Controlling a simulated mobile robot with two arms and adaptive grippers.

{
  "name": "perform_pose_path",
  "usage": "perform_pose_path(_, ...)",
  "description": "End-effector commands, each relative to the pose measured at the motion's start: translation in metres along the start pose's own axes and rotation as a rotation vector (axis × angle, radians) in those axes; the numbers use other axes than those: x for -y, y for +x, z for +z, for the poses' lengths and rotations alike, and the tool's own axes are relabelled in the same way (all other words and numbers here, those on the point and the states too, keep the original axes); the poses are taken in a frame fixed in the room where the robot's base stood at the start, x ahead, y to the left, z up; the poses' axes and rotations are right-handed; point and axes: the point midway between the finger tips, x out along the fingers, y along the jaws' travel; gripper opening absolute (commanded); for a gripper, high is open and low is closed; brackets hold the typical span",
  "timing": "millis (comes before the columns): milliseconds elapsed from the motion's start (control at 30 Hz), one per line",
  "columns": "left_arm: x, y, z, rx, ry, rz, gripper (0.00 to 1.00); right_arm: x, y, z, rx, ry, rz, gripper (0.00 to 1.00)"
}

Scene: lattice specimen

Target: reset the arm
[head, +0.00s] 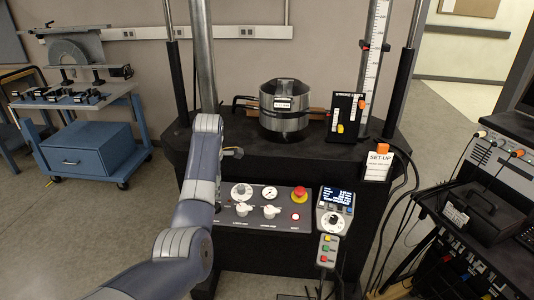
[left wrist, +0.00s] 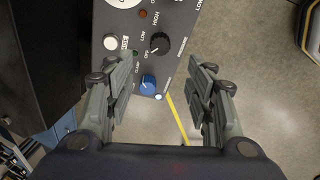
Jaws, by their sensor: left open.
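My left arm (head: 184,220) comes in from the lower left in the head view and rises in front of the testing machine. Its gripper cannot be made out clearly there. In the left wrist view my left gripper (left wrist: 165,88) is open, with its two fingers apart and nothing held between them. Between and beyond the fingers is a grey control panel (left wrist: 181,22) with a black knob (left wrist: 160,43), a blue knob (left wrist: 148,84) and a white button (left wrist: 110,42). I cannot tell whether the fingers touch the panel. My right gripper is not in view.
The machine's front panel (head: 262,226) has dials and a red stop button (head: 299,194). A handheld controller (head: 333,222) hangs beside it. A round metal stack (head: 284,110) stands on the machine's table. A blue cart (head: 92,155) is at left, an equipment rack (head: 490,155) at right.

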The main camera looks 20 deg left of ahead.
Motion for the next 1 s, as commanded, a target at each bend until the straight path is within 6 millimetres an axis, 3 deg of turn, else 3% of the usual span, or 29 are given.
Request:
perform_pose_path(167,0.006,0.008,-0.003,-0.009,0.028,0.002,0.49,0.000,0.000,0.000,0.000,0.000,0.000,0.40)
perform_pose_path(367,0.049,0.048,-0.015,-0.062,0.266,0.024,0.49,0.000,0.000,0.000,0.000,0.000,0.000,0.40)
perform_pose_path(500,0.097,0.075,-0.022,-0.098,0.531,0.043,0.49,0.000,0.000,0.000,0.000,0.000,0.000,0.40)
perform_pose_path(700,0.177,0.099,-0.022,-0.119,0.932,0.060,0.49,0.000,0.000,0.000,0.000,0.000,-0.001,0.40)
perform_pose_path(867,0.250,0.102,-0.016,-0.102,1.263,0.076,0.49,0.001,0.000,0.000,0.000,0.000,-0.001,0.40)
perform_pose_path(1000,0.317,0.093,-0.009,-0.063,1.546,0.102,0.49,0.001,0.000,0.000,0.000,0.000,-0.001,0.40)
